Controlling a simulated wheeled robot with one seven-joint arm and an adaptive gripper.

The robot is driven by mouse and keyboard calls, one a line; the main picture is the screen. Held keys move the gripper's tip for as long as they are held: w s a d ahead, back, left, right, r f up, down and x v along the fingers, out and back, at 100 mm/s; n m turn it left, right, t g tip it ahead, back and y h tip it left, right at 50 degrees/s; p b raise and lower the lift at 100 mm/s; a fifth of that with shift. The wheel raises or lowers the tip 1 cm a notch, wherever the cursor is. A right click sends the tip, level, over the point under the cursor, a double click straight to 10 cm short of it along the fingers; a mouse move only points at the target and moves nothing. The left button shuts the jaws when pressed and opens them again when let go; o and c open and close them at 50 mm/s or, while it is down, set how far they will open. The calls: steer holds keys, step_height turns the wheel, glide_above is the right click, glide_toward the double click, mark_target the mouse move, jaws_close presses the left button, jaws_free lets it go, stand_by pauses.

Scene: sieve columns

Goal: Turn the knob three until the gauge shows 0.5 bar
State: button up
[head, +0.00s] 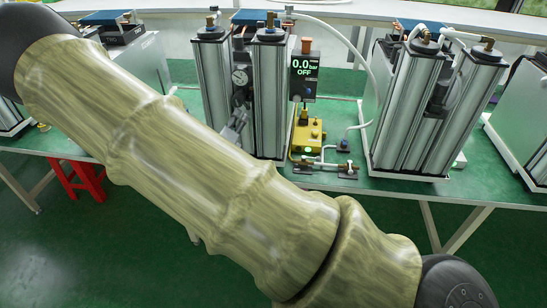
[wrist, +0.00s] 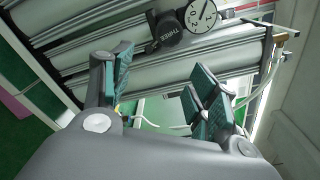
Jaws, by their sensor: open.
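The black knob marked THREE (wrist: 167,31) sits beside a round white-faced gauge (wrist: 201,15) between silver columns in the wrist view. The gauge (head: 240,76) also shows in the head view; its needle is too small to read surely. My gripper (wrist: 160,88) is open and empty, its teal-padded fingers spread on either side. The knob appears beyond the fingertips, toward the top of the wrist view, and nothing is between the pads. In the head view my arm crosses in front and hides much of the lower left.
A black display (head: 304,69) reads 0.0 bar OFF. A yellow unit (head: 308,137) with a green light stands below it. More silver columns (head: 408,105) stand to the right on the green table. White hoses loop between them. A red stool (head: 80,180) is below at left.

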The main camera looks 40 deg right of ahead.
steer(key=s+d+f+m+g+y+b, duration=0.1)
steer(key=s+f+m+g, duration=0.7)
steer(key=s+f, duration=0.8)
steer(key=shift+s+d+f+g+b, duration=0.25)
steer(key=shift+d+f+g+b, duration=0.15)
steer(key=shift+d+f+b, duration=0.35)
steer(key=shift+d+r, duration=0.1)
steer(key=shift+r, duration=0.05)
